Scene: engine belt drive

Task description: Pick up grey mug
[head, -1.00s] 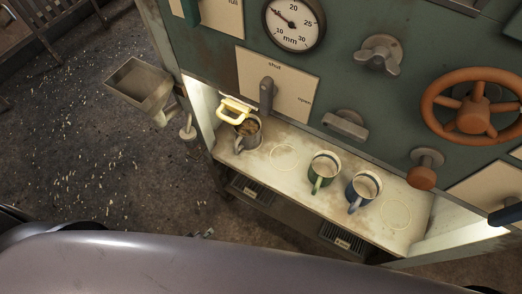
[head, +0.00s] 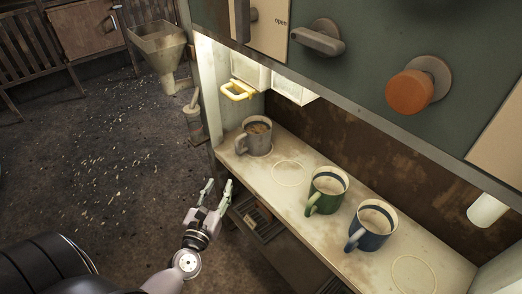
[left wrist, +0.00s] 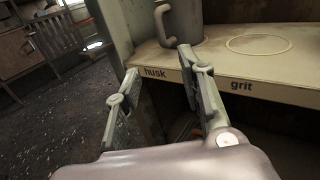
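The grey mug (head: 254,137) stands upright at the left end of the cream shelf, with brownish contents and its handle toward the left front. In the left wrist view the mug (left wrist: 183,20) is cut off by the top edge, behind the label "husk". My left gripper (head: 218,184) is open and empty, in front of the shelf edge and below the mug, apart from it. In the left wrist view its two fingers (left wrist: 159,70) are spread. My right gripper is in neither view.
A green mug (head: 325,190) and a blue mug (head: 371,226) stand further right on the shelf (head: 300,214). Empty circles mark the shelf. A yellow handle (head: 238,91) hangs above the grey mug. The panel with an orange knob (head: 410,92) overhangs the shelf.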

